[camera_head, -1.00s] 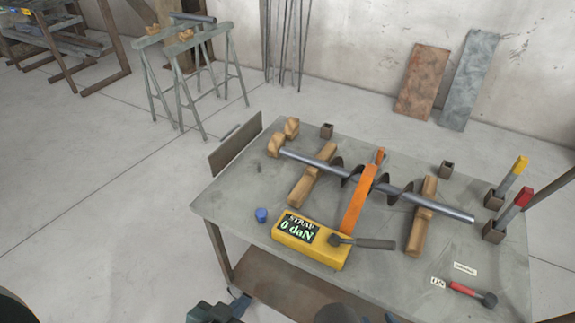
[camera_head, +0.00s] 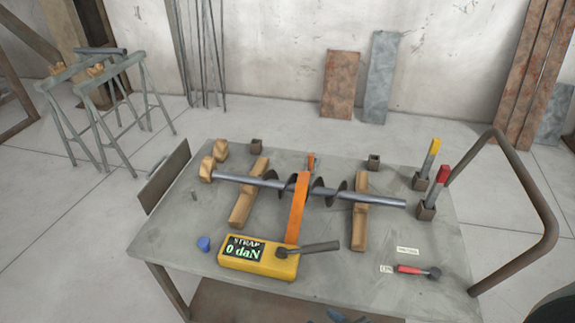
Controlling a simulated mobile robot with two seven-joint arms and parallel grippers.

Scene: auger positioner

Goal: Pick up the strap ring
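An orange strap (camera_head: 298,212) runs over the steel auger (camera_head: 334,196) on the grey table, down to a yellow tension box (camera_head: 258,259). The box's display reads "STRAP 0 daN", and a dark-handled lever (camera_head: 315,247) lies at its right end. A small orange piece (camera_head: 311,162) stands up behind the auger at the strap's far end. I cannot clearly make out a ring on it. A dark bluish fragment at the bottom edge (camera_head: 338,317) looks like part of my gripper, probably the right one. Its fingers are cut off. My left gripper is out of view.
The auger rests on two wooden supports (camera_head: 249,195) (camera_head: 361,212). A blue knob (camera_head: 203,243) is left of the box. A red-handled tool (camera_head: 415,270) and labels lie at right. Two holders with yellow (camera_head: 430,158) and red (camera_head: 438,186) handles stand at the right back.

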